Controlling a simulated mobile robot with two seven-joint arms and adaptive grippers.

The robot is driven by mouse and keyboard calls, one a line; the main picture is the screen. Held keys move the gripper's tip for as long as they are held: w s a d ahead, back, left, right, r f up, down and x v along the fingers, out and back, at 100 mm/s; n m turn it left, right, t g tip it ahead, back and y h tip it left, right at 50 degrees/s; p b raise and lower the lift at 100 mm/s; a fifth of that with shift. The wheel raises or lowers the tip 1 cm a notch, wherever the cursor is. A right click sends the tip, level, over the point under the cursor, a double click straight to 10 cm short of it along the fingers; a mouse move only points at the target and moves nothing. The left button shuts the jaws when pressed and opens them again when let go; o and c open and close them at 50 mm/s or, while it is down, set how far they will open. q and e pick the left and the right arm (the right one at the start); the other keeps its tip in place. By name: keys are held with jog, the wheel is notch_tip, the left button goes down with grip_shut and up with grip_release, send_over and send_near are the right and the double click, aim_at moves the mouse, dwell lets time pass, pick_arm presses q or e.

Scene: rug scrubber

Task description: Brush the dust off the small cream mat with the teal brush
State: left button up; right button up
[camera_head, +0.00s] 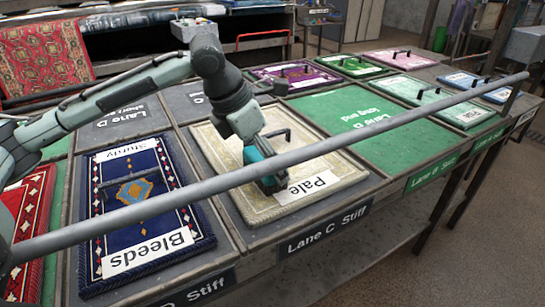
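The small cream mat (236,192) lies flat in a grey lane tray near the middle. It has a patterned border, a white "Pale" label (314,186) and a dark handle (279,133). My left gripper (264,166) points down over the middle of the mat. A teal piece, seemingly the teal brush (256,154), shows between its dark fingers. The brush's lower end is low at the mat, partly behind the bar; whether it touches is unclear. Dust is too fine to make out. My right gripper is out of view.
A long grey bar (400,116) crosses in front of the mat. A navy "Bleeds" mat (118,205) lies to the left, with a red mat (27,225) beyond. A green lane (345,115) to the right has bare room. Purple, green, pink and blue mats lie farther back.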

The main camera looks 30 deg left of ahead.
pick_arm(q)
jog(key=shift+s+a+f, duration=0.1)
jog(key=shift+s+a, duration=0.25)
jog(key=shift+s, duration=0.3)
jog(key=shift+s+a+r, duration=0.1)
jog(key=shift+s+a, duration=0.3)
jog(key=shift+s, duration=0.2)
jog(key=shift+s+a+f, duration=0.1)
jog(key=shift+s+a, duration=0.25)
jog(key=shift+s, duration=0.3)
jog(key=shift+w+d, duration=0.55)
jog(key=shift+w, duration=0.4)
jog(key=shift+w+d, duration=0.6)
jog(key=shift+w, duration=0.35)
jog(key=shift+w+d, duration=0.55)
jog(key=shift+w, duration=0.4)
notch_tip(320, 180, up, 6)
